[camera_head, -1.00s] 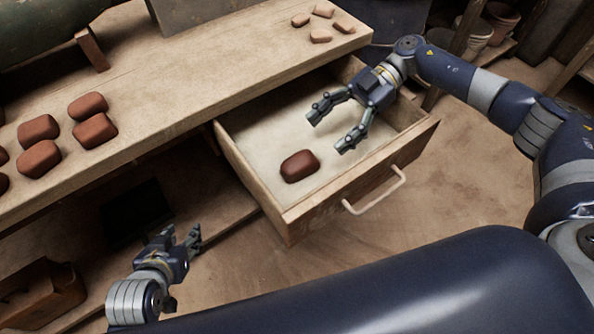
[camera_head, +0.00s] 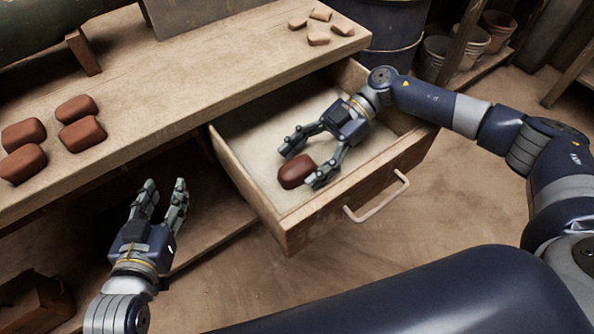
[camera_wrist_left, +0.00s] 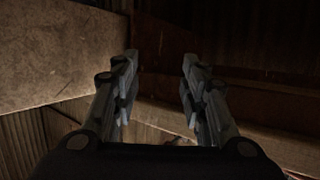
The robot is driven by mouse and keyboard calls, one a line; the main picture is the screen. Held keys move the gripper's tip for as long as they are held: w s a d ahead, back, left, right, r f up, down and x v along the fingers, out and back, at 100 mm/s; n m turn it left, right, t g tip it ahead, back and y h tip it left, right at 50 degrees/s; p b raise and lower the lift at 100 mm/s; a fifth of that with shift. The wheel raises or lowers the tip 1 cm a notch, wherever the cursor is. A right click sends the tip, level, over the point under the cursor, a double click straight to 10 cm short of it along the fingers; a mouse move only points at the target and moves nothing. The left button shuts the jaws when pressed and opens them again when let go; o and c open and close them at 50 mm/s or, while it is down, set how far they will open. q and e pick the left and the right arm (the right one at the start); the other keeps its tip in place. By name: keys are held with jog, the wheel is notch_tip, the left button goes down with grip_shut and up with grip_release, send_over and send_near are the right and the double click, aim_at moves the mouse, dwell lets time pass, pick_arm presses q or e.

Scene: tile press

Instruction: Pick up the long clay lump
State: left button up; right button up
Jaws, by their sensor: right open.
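A reddish-brown clay lump (camera_head: 296,171) lies on the pale floor of the open drawer, near its front left part. My right gripper (camera_head: 302,170) is open, with its fingers on either side of the lump. The head view does not show clearly whether the fingers touch it. My left gripper (camera_head: 163,186) is open and empty in front of the bench, below the edge of its top. Its two fingers also show apart in the left wrist view (camera_wrist_left: 158,80), with nothing between them.
The drawer (camera_head: 287,232) is pulled out, with a handle (camera_head: 379,199) on its front. Several larger clay lumps (camera_head: 82,135) sit on the bench top (camera_head: 190,75) at left, and several small pieces (camera_head: 318,39) at its far end. Buckets (camera_head: 437,55) stand behind.

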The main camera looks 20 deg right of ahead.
jog(key=shift+c, duration=0.5)
jog(key=c, duration=1.3)
jog(key=shift+r, duration=0.1)
